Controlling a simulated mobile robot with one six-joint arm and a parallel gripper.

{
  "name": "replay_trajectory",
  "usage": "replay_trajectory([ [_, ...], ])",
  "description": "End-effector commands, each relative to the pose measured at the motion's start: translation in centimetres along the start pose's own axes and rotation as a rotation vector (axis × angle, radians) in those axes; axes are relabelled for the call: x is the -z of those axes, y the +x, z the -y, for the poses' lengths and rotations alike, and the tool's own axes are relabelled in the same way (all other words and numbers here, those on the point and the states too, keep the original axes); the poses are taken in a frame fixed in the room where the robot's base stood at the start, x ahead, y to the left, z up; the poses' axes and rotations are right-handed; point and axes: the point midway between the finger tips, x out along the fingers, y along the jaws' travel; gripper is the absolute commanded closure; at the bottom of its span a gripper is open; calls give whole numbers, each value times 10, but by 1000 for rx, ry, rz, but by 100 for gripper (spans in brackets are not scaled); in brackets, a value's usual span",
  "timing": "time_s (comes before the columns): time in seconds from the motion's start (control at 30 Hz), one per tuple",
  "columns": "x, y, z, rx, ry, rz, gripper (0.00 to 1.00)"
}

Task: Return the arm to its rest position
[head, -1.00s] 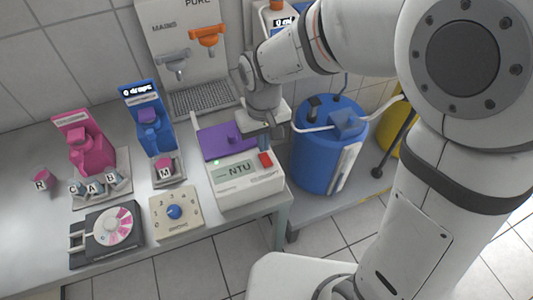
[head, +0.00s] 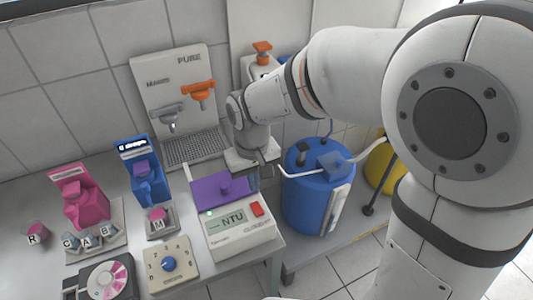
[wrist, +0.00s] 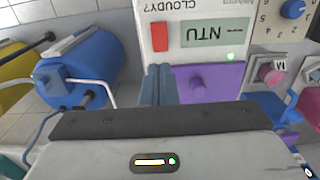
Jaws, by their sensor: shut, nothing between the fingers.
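My arm reaches in from the right in the head view, bent down at the wrist. My gripper (head: 262,178) hangs by the right edge of the turbidity meter (head: 238,232), beside its purple lid (head: 212,193). In the wrist view the two fingers (wrist: 158,85) are together, with nothing between them. They point toward the meter (wrist: 205,25), which has a red button and an NTU display. The purple lid (wrist: 208,84) is just to the right of the fingers there. I cannot tell whether the fingers touch the meter.
A blue barrel (head: 312,205) with a white pipe stands right of the gripper. The tap panel (head: 178,95) is behind on the wall. Blue (head: 147,175) and pink (head: 80,200) dispensers, a dial box (head: 170,262) and small cups sit to the left on the bench.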

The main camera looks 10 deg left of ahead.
Motion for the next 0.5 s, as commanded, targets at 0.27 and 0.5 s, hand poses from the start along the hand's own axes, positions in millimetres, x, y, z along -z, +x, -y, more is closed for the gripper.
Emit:
replay_trajectory([
  [0.27, -9, -11, -19, 1, 42, -22, 100],
  [0.5, -71, -54, -98, -10, 244, -127, 100],
])
